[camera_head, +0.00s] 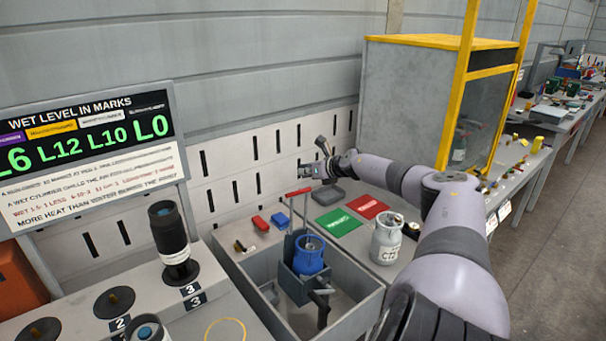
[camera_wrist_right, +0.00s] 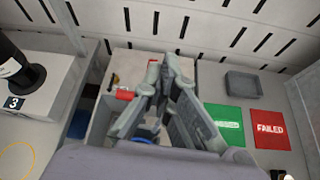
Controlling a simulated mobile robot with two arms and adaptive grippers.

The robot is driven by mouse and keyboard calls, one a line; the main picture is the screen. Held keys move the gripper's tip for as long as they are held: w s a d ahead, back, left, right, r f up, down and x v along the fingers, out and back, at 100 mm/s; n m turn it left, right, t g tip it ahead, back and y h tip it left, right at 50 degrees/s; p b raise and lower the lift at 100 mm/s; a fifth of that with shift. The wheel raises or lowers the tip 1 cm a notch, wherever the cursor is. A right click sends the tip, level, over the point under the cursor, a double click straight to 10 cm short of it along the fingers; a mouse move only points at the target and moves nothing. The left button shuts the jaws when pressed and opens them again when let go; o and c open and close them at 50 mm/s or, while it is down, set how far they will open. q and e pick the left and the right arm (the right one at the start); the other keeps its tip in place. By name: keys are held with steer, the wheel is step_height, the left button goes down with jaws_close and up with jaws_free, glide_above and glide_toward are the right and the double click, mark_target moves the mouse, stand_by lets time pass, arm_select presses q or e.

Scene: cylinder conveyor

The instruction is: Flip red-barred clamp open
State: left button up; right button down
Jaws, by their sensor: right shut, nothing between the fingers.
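The clamp's red bar (camera_head: 298,192) lies roughly level on top of upright grey rods, above and behind a blue cylinder (camera_head: 310,257). The cylinder stands upright in a dark holder (camera_head: 305,287) inside a grey open tank. My right gripper (camera_head: 312,170) is above and behind the red bar in the head view, apart from it in the picture. In the right wrist view its fingers (camera_wrist_right: 165,82) are shut with nothing between them. They hide much of the clamp and cylinder there, so I cannot tell which red piece is the bar. My left gripper is not in view.
Red (camera_head: 260,223) and blue (camera_head: 279,220) blocks lie behind the tank (camera_head: 372,306). Green (camera_head: 338,222) and red (camera_head: 367,206) mats, a grey tray (camera_head: 328,195) and a white cylinder (camera_head: 386,240) are to the right. A black cylinder (camera_head: 170,235) stands left. A slotted wall closes the back.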

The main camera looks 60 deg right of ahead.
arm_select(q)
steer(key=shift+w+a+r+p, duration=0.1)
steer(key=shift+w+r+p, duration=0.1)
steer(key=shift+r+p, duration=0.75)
arm_select(e)
steer(key=r, duration=0.4)
steer(key=shift+d+r, duration=0.25)
steer(key=shift+r, duration=0.05)
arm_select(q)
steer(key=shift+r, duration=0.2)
